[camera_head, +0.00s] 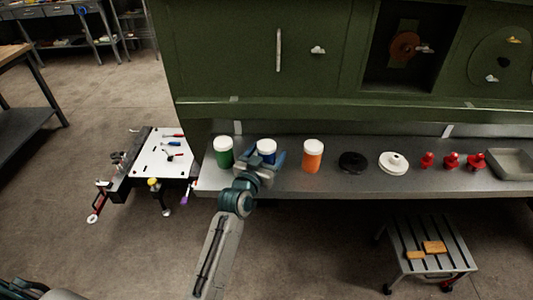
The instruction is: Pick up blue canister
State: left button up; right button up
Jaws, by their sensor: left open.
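The blue canister (266,148) has a white lid and stands upright on the grey shelf (330,184) below the green fuselage panel. My left gripper (262,161) is open at the canister, with its jaws around or just in front of the canister's lower part. The lower part of the canister is hidden by the gripper, so I cannot tell whether the fingers touch it. My right gripper is not in the picture.
A green canister (223,152) stands close on the left and an orange canister (312,156) on the right. Farther right are a black disc (352,162), a white disc (393,163), red parts (451,160) and a grey tray (512,164). A step stool (428,245) stands below.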

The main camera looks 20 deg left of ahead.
pick_arm(q)
jog(key=shift+c, duration=0.2)
jog(key=c, duration=1.1)
